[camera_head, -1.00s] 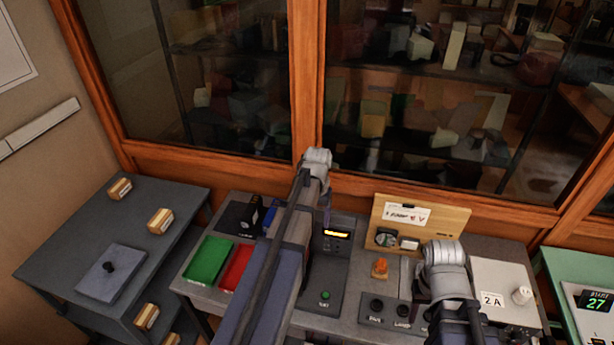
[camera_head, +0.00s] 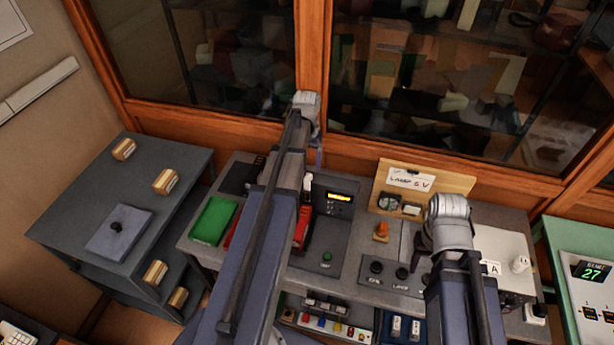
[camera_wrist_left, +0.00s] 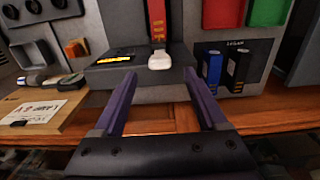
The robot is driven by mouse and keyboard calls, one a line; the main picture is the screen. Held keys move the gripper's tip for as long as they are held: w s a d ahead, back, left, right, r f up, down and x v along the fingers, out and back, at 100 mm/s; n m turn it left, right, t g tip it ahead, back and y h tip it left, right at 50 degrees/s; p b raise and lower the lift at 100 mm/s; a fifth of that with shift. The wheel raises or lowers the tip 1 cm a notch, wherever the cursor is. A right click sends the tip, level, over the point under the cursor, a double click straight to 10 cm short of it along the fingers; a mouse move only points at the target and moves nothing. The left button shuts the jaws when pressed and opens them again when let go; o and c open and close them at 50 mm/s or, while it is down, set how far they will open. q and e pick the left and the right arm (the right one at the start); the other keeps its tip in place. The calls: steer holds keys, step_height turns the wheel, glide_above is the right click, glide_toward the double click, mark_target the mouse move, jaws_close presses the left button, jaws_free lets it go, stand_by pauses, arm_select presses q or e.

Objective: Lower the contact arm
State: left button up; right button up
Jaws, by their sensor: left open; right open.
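The contact arm (camera_head: 302,225) is a red bar with a white end on the grey tester unit, partly hidden by my left arm. In the left wrist view, the red bar (camera_wrist_left: 158,25) carries lettering, and its white end (camera_wrist_left: 159,61) points toward my gripper; I cannot tell its exact angle. My left gripper (camera_wrist_left: 157,77) is open and empty, its purple fingers on either side of the line of the white end and short of it. In the head view its fingers (camera_head: 317,155) are mostly hidden. My right gripper (camera_head: 420,243) is mostly hidden behind its wrist, above the lamp panel.
A green tray (camera_head: 213,221) and partly hidden red tray lie left of the tester. A lit display (camera_head: 340,197) and green button (camera_head: 327,257) are on it. A wooden lamp board (camera_head: 445,182) stands at right. The cabinet's wooden frame (camera_head: 220,125) is close behind.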

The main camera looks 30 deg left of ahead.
mark_target(307, 174)
arm_select(q)
step_height(307, 174, down, 5)
steer(key=b, duration=0.3)
steer(key=shift+r+b, duration=0.1)
steer(key=shift+b, duration=0.3)
jaws_close()
stand_by(1.0)
